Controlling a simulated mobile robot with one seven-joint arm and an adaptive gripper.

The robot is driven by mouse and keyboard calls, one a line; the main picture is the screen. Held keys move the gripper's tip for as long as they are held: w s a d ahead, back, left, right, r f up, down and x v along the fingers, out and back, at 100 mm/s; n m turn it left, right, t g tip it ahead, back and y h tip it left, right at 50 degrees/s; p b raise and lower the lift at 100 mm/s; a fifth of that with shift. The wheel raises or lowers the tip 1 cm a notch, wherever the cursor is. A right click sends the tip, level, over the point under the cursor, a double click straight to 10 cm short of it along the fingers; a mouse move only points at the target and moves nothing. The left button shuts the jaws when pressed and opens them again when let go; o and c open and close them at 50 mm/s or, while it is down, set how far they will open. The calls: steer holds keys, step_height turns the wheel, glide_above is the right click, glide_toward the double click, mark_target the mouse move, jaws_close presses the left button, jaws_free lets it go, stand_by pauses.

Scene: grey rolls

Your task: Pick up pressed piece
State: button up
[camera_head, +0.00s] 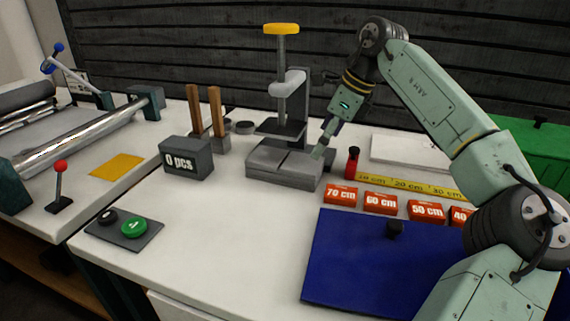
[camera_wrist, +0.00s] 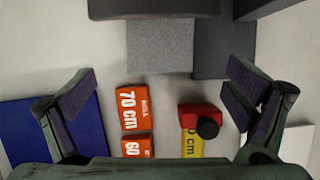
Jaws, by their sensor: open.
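The press (camera_head: 280,178) stands at the back middle of the table, with a yellow-topped column over a grey base. I cannot make out for certain a separate pressed piece. A speckled light grey square (camera_wrist: 160,46) lies at the top middle of the wrist view, beside dark grey blocks; it may be the piece or part of the press base. My gripper (camera_head: 320,152) points down at the right side of the press base. In the wrist view my gripper (camera_wrist: 162,97) is open, with its two fingers wide apart and nothing between the tips.
A red stop (camera_head: 352,162) and yellow ruler (camera_head: 395,186) lie right of the press, with orange length signs (camera_head: 380,203) in front. A blue mat (camera_head: 350,262) covers the front right. A "0 pcs" counter (camera_head: 187,158) stands left. The table's front middle is clear.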

mark_target(306, 163)
steer(key=x, duration=0.7)
steer(key=shift+w+a+f+p, duration=0.1)
steer(key=shift+a+f+p, duration=0.1)
steer(key=shift+a+p, duration=0.2)
steer(key=c, duration=1.3)
steer(key=shift+c, duration=0.2)
steer(key=shift+r, duration=0.2)
